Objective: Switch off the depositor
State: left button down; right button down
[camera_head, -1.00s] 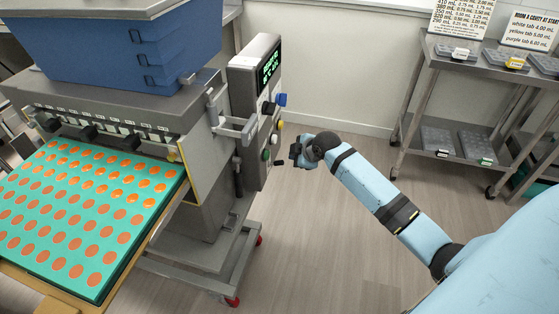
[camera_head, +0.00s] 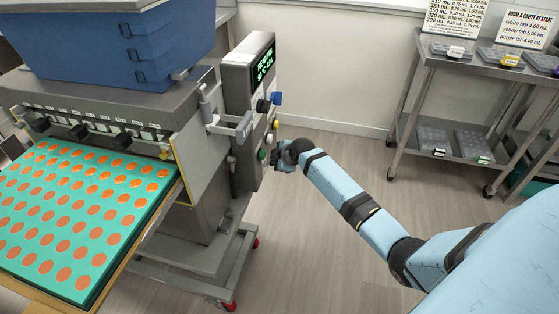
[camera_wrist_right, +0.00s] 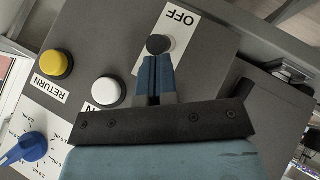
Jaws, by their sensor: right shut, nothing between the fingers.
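The depositor (camera_head: 110,95) stands at the left, with its control box (camera_head: 244,85) and lit green display (camera_head: 264,66) on its right side. In the right wrist view the panel shows a dark round button (camera_wrist_right: 160,44) beside the OFF label (camera_wrist_right: 178,22). A white button (camera_wrist_right: 106,91) and a yellow button (camera_wrist_right: 56,63) by the RETURN label sit to its left. My right gripper (camera_head: 277,158) is at the panel. Its closed fingertips (camera_wrist_right: 156,58) are at the dark button, apparently touching it; the exact gap cannot be told. My left gripper is not in view.
A teal mould tray (camera_head: 60,215) with orange-filled cavities lies in front of the depositor. Blue hoppers or bins (camera_head: 110,50) sit on top. A steel cart (camera_head: 420,110) with grey trays stands at the right. The floor (camera_head: 310,250) between is clear.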

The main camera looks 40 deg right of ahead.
pick_arm(q)
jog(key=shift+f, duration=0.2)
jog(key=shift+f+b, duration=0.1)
jog(key=shift+b, duration=0.3)
pick_arm(e)
jog(key=shift+s+d+f+t, duration=0.1)
jog(key=shift+s+f+t, duration=0.1)
jog(key=shift+t, duration=0.1)
